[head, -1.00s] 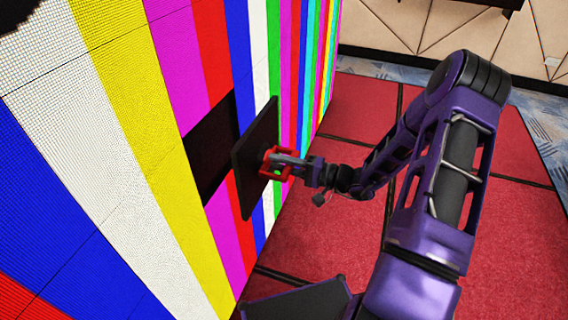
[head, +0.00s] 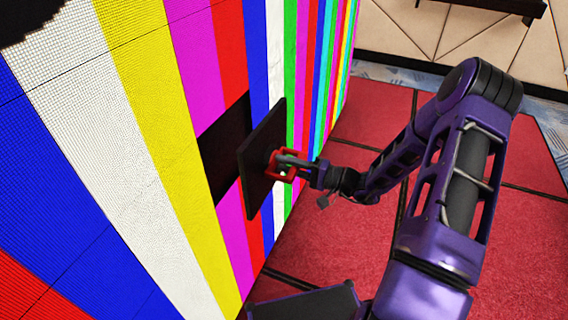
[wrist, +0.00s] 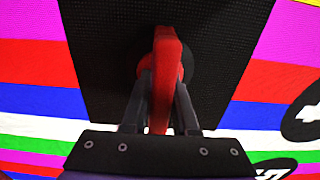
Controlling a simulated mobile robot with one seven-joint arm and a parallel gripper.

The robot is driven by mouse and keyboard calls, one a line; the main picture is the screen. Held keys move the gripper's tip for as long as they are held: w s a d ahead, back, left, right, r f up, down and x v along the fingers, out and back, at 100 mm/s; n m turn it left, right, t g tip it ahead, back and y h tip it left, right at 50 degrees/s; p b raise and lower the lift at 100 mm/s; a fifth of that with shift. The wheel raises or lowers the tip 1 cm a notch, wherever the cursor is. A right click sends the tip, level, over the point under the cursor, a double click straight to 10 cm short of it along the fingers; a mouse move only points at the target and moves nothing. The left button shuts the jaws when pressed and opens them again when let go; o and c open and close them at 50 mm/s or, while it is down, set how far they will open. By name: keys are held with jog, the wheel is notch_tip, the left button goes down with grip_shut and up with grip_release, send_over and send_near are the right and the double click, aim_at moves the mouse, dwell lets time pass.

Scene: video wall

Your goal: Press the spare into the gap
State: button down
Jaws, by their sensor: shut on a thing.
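The spare (head: 262,160) is a black square panel with a red handle (head: 284,165) on its back. My gripper (head: 296,163) is shut on that handle and holds the panel upright in front of the video wall. The gap (head: 223,143) is a dark opening in the wall, left of the spare and partly hidden behind it. The spare stands apart from the wall and to the right of the gap in the head view. In the wrist view the fingers close on the red handle (wrist: 165,75), with the spare's black back (wrist: 105,60) beyond.
The video wall (head: 110,150) carries bright vertical colour stripes and a black round mark at top left. Red floor panels (head: 345,240) lie right of it, with open room. A beige padded wall (head: 440,35) stands at the back.

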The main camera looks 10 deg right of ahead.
jog(key=shift+a+r, duration=0.1)
jog(key=shift+b+x, duration=1)
jog(key=shift+x, duration=2.05)
jog(key=shift+b+x, duration=0.65)
jog(key=shift+x, duration=0.85)
jog(key=shift+w+a+b, duration=0.4)
jog(key=shift+b, duration=0.25)
dwell(2.7)
